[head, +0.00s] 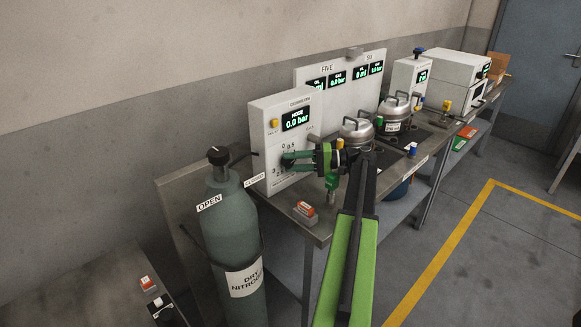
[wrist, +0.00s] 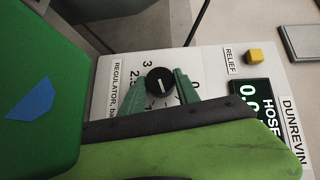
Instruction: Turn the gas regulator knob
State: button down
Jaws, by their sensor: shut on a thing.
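The regulator knob (wrist: 160,81) is a round black dial with a white pointer line, on a white panel with a printed number scale and a "REGULATOR" label. My gripper (wrist: 164,88) has one green finger on each side of the knob in the wrist view and is shut on it. In the head view my gripper (head: 286,161) reaches left to the front of the white control box (head: 262,112). The knob is mostly hidden by the fingers there. The box's display (head: 296,119) reads 0.0 bar under "HOSE".
A grey nitrogen cylinder (head: 228,225) stands left of the bench, with "OPEN" and "CLOSED" labels by its black valve. A yellow relief button (wrist: 255,56) is on the same panel. A small orange-and-white block (head: 305,209) lies near the bench's front edge.

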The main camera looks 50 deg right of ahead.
jog(key=shift+d+r, duration=0.1)
jog(key=c, duration=0.9)
grip_release()
jog(key=shift+w, duration=0.1)
